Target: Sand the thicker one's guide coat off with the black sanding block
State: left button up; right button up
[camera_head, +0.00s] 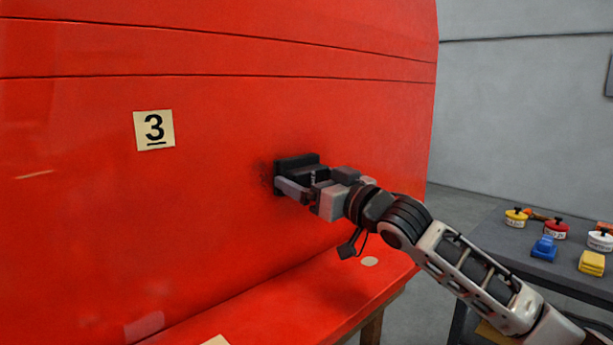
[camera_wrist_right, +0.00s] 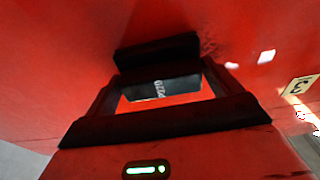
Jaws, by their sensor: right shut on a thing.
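The red nosecone (camera_head: 220,115) with a "3" label (camera_head: 154,130) fills the left and middle of the head view. A dark smudge of guide coat (camera_head: 263,172) shows on its side, mostly behind the block. My right gripper (camera_head: 293,185) is shut on the black sanding block (camera_head: 297,160). The block is against or very close to the red surface at the smudge. In the right wrist view the block (camera_wrist_right: 160,88) sits between the fingers, with "P220" on it. Whether some guide coat lies under the block is hidden. My left gripper is not in view.
A dark table (camera_head: 500,238) at the right holds several tins, a blue block (camera_head: 544,248) and a yellow block (camera_head: 591,263). Grey floor lies between ledge and table.

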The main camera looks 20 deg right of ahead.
jog(key=shift+a, duration=0.25)
jog(key=shift+s+a, duration=0.35)
jog(key=shift+a, duration=0.4)
jog(key=shift+s+a, duration=0.35)
jog(key=shift+a, duration=0.4)
jog(key=shift+s+a+p, duration=0.35)
jog(key=shift+s+a, duration=0.05)
jog(key=shift+a, duration=0.7)
jog(key=shift+s+a+p, duration=0.35)
jog(key=shift+a+p, duration=0.05)
jog(key=shift+a, duration=0.7)
jog(key=shift+s+a+p, duration=0.35)
jog(key=shift+s+a, duration=0.05)
jog(key=shift+a, duration=0.7)
jog(key=shift+r, duration=0.1)
jog(key=shift+w+d, duration=0.6)
jog(key=shift+d, duration=1.1)
jog(key=shift+w+d, duration=0.65)
jog(key=shift+d, duration=1.05)
jog(key=shift+w+d, duration=0.6)
jog(key=shift+d, duration=1.1)
jog(key=shift+s+a, duration=0.6)
jog(key=shift+a, duration=1.1)
jog(key=shift+s+a, duration=0.65)
jog(key=shift+a, duration=1.05)
jog(key=shift+s+a, duration=0.6)
jog(key=shift+a, duration=1.1)
jog(key=shift+s, duration=0.1)
